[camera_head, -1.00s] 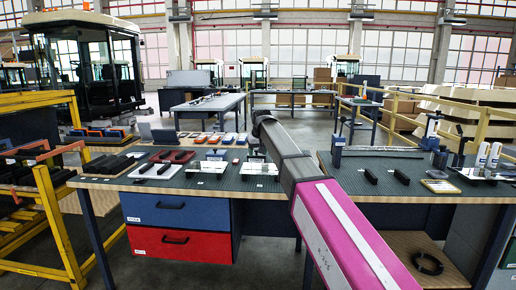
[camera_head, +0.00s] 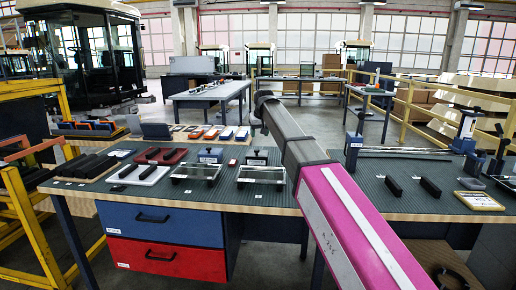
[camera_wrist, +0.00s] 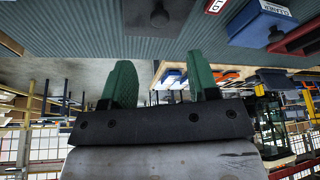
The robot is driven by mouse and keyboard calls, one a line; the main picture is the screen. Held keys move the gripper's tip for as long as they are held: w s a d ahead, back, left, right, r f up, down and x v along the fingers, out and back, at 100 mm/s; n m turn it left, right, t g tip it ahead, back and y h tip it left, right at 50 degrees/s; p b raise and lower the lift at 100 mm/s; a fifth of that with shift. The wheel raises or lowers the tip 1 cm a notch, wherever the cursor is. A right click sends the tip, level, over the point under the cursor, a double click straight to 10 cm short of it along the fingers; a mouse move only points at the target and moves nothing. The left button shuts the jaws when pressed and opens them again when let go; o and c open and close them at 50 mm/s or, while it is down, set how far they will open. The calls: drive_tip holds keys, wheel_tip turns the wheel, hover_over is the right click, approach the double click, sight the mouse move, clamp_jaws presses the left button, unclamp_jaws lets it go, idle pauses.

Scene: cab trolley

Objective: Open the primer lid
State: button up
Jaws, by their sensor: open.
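Two pots with knobbed lids stand on the bench in the head view. The left lid is blue (camera_head: 210,156) and the right lid is dark (camera_head: 257,159); I cannot read which is the primer. In the wrist view a dark knobbed lid (camera_wrist: 150,20) is at the top, and the blue lid (camera_wrist: 262,20) with a white label is at the upper right. My gripper (camera_wrist: 162,75) is open and empty, its two green fingers apart and touching neither lid. In the head view my arm reaches over the bench and the fingers cannot be made out.
The bench top (camera_head: 330,190) holds black handles (camera_head: 430,187), a framed card (camera_head: 478,201) and blue clamp stands (camera_head: 464,132). Blue and red drawers (camera_head: 165,258) are below. A yellow rack (camera_head: 30,215) stands at the left. The bench between the pots and the black handles is mostly clear.

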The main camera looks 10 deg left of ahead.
sight(257, 151)
drive_tip(key=x, duration=1)
drive_tip(key=shift+s, duration=0.1)
clamp_jaws()
